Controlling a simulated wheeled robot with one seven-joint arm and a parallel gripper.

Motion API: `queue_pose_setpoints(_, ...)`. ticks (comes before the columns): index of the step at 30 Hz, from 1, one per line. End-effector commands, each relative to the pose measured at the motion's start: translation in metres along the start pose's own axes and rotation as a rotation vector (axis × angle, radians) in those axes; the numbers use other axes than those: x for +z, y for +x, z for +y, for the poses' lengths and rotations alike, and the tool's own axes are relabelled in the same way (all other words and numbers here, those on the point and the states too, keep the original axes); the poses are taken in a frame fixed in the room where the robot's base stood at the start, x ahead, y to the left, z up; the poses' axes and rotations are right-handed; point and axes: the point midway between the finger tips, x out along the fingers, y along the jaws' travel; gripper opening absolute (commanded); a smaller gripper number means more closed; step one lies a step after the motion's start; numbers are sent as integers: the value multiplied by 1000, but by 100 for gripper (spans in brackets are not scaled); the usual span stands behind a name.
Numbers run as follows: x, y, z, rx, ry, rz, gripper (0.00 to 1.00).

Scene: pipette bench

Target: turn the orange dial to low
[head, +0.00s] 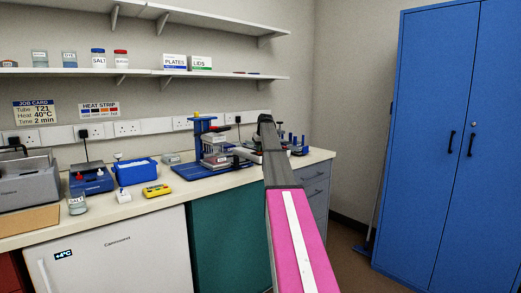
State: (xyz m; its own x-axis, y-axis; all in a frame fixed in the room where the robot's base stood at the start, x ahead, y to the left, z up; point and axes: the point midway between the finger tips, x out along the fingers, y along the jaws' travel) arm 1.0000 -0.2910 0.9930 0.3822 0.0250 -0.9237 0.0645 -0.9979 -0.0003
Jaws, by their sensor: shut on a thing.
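My arm reaches over the right part of the bench, and its dark end bends down and left. My gripper (240,156) is small and partly hidden there, beside a blue stand (197,141) with a yellow top piece and a clear vessel. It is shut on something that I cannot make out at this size. I cannot pick out the orange dial; the gripper and arm cover part of that area.
A blue rack (294,143) stands right of my arm. Shelves (230,76) hang above. The front bench strip is mostly clear.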

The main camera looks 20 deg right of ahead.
Motion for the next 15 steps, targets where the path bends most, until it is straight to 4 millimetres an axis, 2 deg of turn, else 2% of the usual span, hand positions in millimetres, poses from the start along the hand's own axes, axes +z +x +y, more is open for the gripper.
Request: queue_pose_setpoints(15,-1,0,-5,184,439,0,0)
